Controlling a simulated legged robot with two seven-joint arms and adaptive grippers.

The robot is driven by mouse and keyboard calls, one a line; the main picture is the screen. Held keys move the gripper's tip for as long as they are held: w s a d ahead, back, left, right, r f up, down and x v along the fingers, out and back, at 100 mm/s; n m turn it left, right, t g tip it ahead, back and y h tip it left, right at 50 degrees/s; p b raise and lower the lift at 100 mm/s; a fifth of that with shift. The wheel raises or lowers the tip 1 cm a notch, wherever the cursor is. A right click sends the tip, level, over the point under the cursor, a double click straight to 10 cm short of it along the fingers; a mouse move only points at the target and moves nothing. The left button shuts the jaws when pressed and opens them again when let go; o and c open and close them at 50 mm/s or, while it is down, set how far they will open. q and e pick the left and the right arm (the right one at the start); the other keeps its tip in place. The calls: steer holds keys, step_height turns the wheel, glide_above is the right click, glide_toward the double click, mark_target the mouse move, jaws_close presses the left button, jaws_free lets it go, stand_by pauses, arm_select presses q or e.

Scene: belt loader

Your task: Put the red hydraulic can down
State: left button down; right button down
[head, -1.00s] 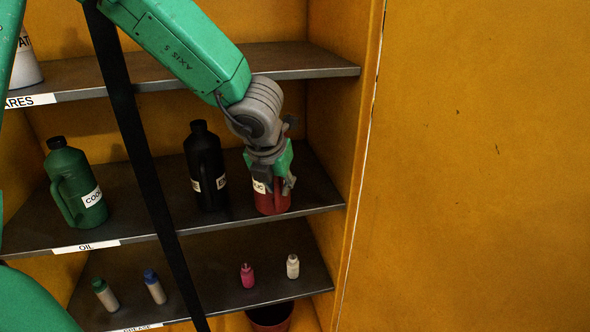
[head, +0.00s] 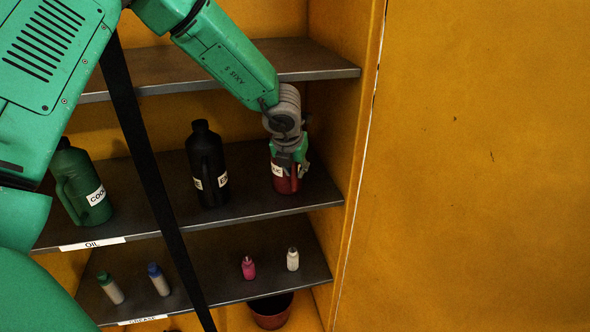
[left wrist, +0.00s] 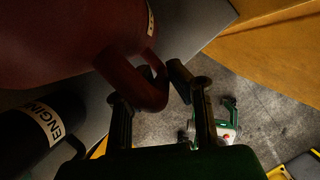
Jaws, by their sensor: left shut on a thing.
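The red hydraulic can (head: 285,183) is upright at the right end of the middle shelf (head: 250,207), right of the black engine oil bottle (head: 206,165). My left gripper (head: 296,166) is over its top and hides much of its upper part. In the left wrist view, the red can (left wrist: 70,35) fills the upper left and its handle lies between the fingers of my left gripper (left wrist: 155,92), which is shut on it. I cannot tell whether the can's base touches the shelf. My right gripper is not in view.
A green coolant bottle (head: 78,185) stands at the left of the middle shelf. Several small bottles, one pink (head: 248,268), stand on the shelf below. The cabinet's right wall (head: 338,130) is close to the can. A black strap (head: 150,180) hangs across the front.

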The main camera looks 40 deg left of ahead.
arm_select(q)
steer(key=c, duration=1.5)
jaws_free()
steer(key=shift+s, duration=0.1)
steer(key=shift+d+r, duration=0.1)
steer(key=shift+d, duration=0.25)
steer(key=shift+r, duration=0.2)
steer(key=v, duration=0.7)
steer(key=shift+a, duration=0.2)
steer(key=s+d+f+m+y, duration=0.1)
steer(key=s+f+m, duration=0.6)
steer(key=f+m, duration=0.4)
steer(key=s+d+f+m+y, duration=0.1)
steer(key=s+f+m, duration=0.6)
steer(key=f+m, duration=0.4)
steer(key=s+d+f+m+g+h, duration=0.1)
steer(key=s+d+f+m, duration=0.1)
steer(key=s+m, duration=0.4)
steer(key=s+d+f+m+g+h, duration=0.1)
steer(key=s+d+f+m, duration=0.1)
steer(key=s+m, duration=0.4)
steer(key=s+d+f+m+g+h, duration=0.1)
steer(key=s+d+f+m, duration=0.1)
steer(key=s+m, duration=0.4)
steer(key=shift+s+d+f+g, duration=0.4)
steer(key=shift+s+d, duration=0.4)
steer(key=shift+s, duration=0.2)
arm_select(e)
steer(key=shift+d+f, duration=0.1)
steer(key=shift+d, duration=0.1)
